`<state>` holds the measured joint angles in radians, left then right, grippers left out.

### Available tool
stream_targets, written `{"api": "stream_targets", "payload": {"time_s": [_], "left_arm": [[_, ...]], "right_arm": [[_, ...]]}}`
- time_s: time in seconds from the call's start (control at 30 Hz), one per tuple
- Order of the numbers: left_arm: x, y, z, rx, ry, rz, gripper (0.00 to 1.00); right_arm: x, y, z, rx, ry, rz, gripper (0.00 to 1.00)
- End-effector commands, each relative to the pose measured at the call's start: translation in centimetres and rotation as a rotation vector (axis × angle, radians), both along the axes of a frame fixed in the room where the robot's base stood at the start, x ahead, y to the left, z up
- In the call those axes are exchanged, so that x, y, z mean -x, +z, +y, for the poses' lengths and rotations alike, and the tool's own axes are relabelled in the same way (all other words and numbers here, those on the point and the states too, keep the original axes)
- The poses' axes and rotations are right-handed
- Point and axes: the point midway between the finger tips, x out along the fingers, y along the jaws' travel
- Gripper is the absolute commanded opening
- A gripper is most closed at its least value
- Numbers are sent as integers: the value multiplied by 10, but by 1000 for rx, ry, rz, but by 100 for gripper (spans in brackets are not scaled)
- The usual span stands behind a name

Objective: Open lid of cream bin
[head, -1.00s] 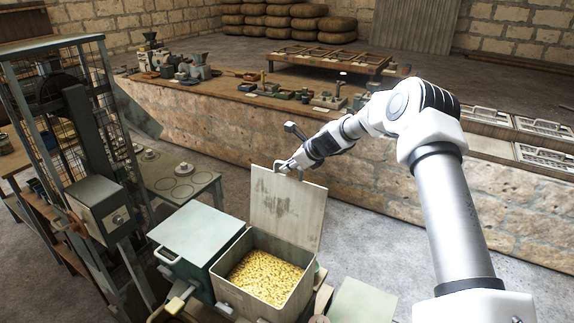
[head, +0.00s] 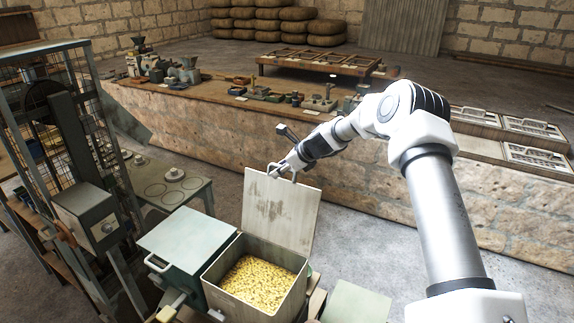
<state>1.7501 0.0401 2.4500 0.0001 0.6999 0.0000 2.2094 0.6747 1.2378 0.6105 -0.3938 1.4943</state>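The cream bin (head: 296,291) stands at the bottom centre of the head view, filled with yellow grain-like pieces (head: 258,283). Its lid (head: 279,212) is raised and stands about upright along the bin's far edge. My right gripper (head: 275,172) is at the lid's top edge, by the lid handle (head: 286,169). The fingers are small and partly merged with the handle, so I cannot tell whether they grip it. My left gripper is not in view.
A green-lidded bin (head: 187,238) stands directly left of the cream bin. A caged machine (head: 70,130) rises at the left. A long stone counter (head: 225,130) with tools runs behind. Grey floor is clear between bin and counter.

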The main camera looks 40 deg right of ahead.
Motion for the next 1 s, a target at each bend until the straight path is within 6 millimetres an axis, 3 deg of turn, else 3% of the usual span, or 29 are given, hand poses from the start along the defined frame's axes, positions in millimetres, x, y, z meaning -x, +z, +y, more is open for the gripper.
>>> {"api": "stream_targets", "payload": {"time_s": [0.5,0.7,1.0], "left_arm": [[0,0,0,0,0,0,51],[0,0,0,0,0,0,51],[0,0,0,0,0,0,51]], "right_arm": [[66,69,-16,-6,0,-5,39],[78,79,-19,-2,2,-2,39],[79,80,-20,-1,-1,-1,39]]}}
